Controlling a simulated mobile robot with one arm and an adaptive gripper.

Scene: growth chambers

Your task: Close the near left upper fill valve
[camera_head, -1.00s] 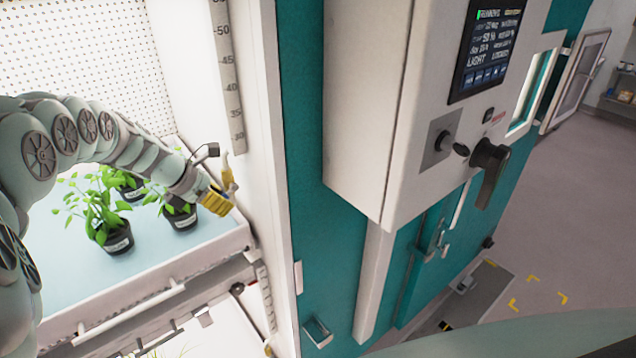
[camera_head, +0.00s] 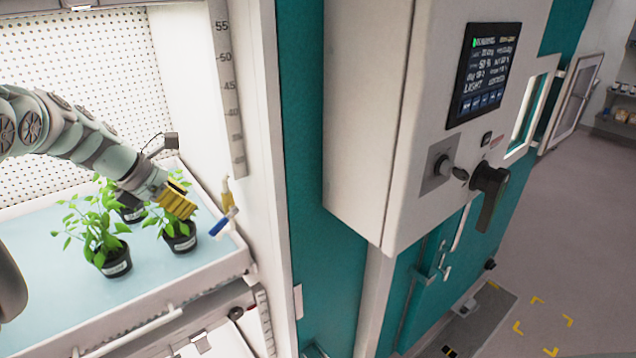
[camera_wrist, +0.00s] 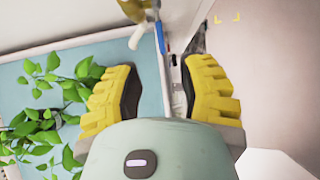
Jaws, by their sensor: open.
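The fill valve shows a brass-yellow body (camera_head: 226,187) on the chamber's inner right wall, above the upper tray's right edge. Its blue lever (camera_head: 221,224) lies slanted below the body in the head view. In the wrist view the brass body (camera_wrist: 133,8) is at the top edge, with the blue lever (camera_wrist: 160,38) seen narrow beside a short white spout. My gripper (camera_head: 182,204) has yellow fingers and hangs left of the valve, apart from the lever. In the wrist view my gripper (camera_wrist: 158,80) is open and empty, with the lever beyond its fingertips.
Potted plants (camera_head: 116,262) stand on the pale blue upper tray (camera_head: 160,290), close under my gripper. A ruler strip (camera_head: 228,90) runs up the wall above the valve. A white control box (camera_head: 365,120) with a screen and black handle juts out at right.

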